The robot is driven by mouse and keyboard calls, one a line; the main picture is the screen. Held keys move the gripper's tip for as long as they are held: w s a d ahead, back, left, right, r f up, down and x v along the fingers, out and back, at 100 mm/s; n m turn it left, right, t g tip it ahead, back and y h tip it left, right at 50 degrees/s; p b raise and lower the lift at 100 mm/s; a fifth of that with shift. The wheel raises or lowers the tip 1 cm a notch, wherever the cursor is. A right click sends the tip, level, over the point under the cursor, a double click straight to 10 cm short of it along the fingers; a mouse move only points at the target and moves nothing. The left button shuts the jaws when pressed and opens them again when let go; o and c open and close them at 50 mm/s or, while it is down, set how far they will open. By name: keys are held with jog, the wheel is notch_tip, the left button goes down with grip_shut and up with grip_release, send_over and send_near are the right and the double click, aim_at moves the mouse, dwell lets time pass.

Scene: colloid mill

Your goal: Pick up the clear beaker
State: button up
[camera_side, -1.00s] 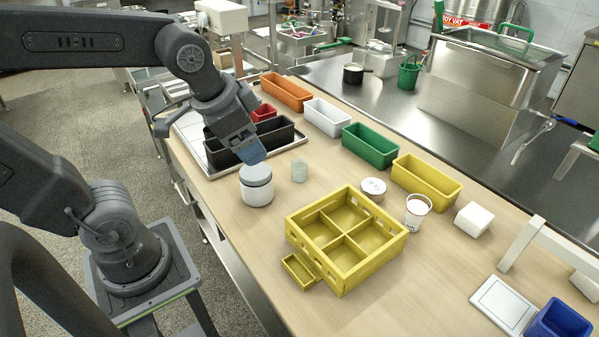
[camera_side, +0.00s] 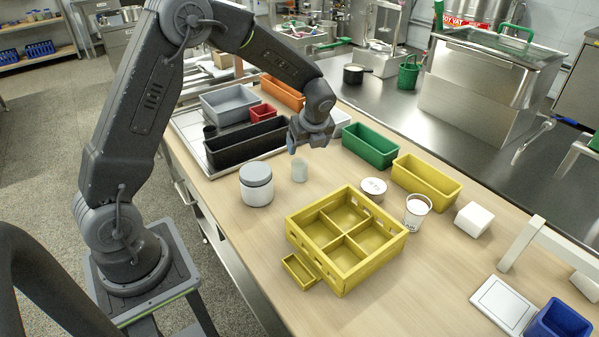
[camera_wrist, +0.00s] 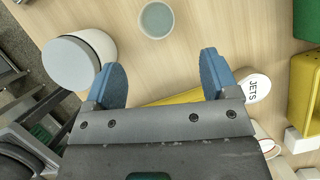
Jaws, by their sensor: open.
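The clear beaker (camera_side: 299,171) is a small, pale greenish, see-through cup. It stands upright on the wooden table, just right of a white jar with a grey lid (camera_side: 257,185). In the wrist view the beaker (camera_wrist: 157,19) shows from above near the top edge, beyond my fingertips and roughly between their lines. My gripper (camera_side: 297,145) is above and behind the beaker in the side view, apart from it. In the wrist view its two blue fingers (camera_wrist: 163,70) are spread with nothing between them.
The white jar (camera_wrist: 82,58) is close to the left finger in the wrist view. A yellow divided crate (camera_side: 345,240) stands in front. Black (camera_side: 248,143), green (camera_side: 370,146) and yellow (camera_side: 427,182) bins line the back. A white round lid (camera_side: 373,187) and a white-filled cup (camera_side: 417,212) stand right.

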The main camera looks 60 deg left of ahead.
aim_at(299, 170)
jog(key=x, duration=1.3)
jog(key=shift+s+a, duration=0.1)
jog(key=shift+s, duration=0.1)
jog(key=shift+c, duration=0.3)
jog(key=shift+r, duration=0.1)
jog(key=c, duration=1)
jog(key=shift+o, duration=0.2)
jog(key=shift+r, duration=0.1)
